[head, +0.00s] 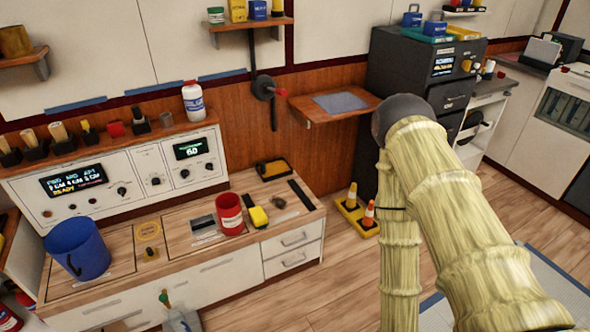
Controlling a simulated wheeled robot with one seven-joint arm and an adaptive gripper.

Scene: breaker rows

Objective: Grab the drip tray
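I cannot tell for sure which thing is the drip tray. Tray-like things in view are a small black-and-yellow tray (272,168) at the back of the wooden counter, a flat grey sheet or shallow tray (340,102) on a wall shelf, and a yellow tray (357,219) on the floor holding small cones. My pale, ribbed arm fills the right side, bending at a dark joint near the tall dark cabinet. My gripper is out of view, so its state and any contact are hidden.
The counter (150,285) carries a blue mug (77,248), a red cup (230,213), a yellow-and-black item (257,216) and a control panel (118,180) behind. A dark cabinet (390,70) stands behind my arm. Wooden floor (330,270) is open between counter and arm.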

